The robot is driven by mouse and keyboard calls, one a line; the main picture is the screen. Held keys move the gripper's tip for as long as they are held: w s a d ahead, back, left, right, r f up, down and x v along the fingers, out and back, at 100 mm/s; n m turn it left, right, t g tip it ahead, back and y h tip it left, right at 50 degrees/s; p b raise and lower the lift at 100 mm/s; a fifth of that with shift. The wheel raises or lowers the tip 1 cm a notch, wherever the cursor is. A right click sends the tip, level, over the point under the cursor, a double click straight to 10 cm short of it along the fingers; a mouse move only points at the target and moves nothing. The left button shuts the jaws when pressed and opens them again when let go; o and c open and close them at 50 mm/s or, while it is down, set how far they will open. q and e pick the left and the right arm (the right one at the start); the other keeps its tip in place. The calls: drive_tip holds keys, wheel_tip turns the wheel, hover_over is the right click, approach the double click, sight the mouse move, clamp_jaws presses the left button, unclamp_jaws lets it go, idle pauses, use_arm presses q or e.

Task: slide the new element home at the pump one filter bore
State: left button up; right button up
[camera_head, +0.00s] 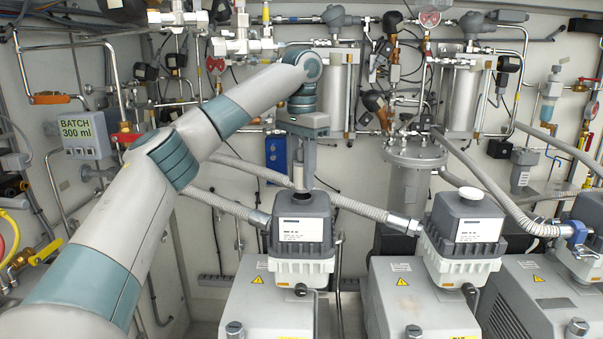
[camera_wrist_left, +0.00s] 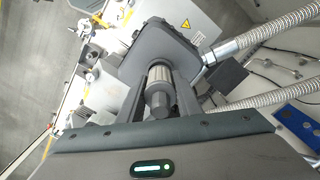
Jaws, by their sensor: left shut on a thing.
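My left gripper (camera_head: 301,182) points straight down over the leftmost pump's dark grey filter housing (camera_head: 301,211). In the left wrist view its two fingers (camera_wrist_left: 163,95) are shut on the new element. The element has a silver ribbed body (camera_wrist_left: 159,72) and a dark grip end. In the head view a short light piece of the element (camera_head: 299,176) shows between the fingers, just above the housing top. The element's lower end meets the housing (camera_wrist_left: 160,48) in line with it; how deep it sits in the bore is hidden. My right gripper is not in view.
A second pump's filter housing (camera_head: 465,220), with a white knob (camera_head: 471,193) on top, stands to the right. Corrugated hoses (camera_head: 372,212) run close beside the housings. Pipes and valves crowd the back wall. A grey box reading BATCH 300 ml (camera_head: 87,136) hangs at left.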

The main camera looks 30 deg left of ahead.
sight(302, 184)
use_arm(q)
drive_tip(key=shift+f+b, duration=0.35)
drive_tip(key=shift+f, duration=1.1)
drive_tip(key=o, duration=1.1)
drive_tip(key=shift+d, duration=0.1)
wheel_tip(302, 184, up, 17)
drive_tip(key=shift+r+p, duration=0.15)
drive_tip(key=shift+p, duration=0.15)
idle(1.2)
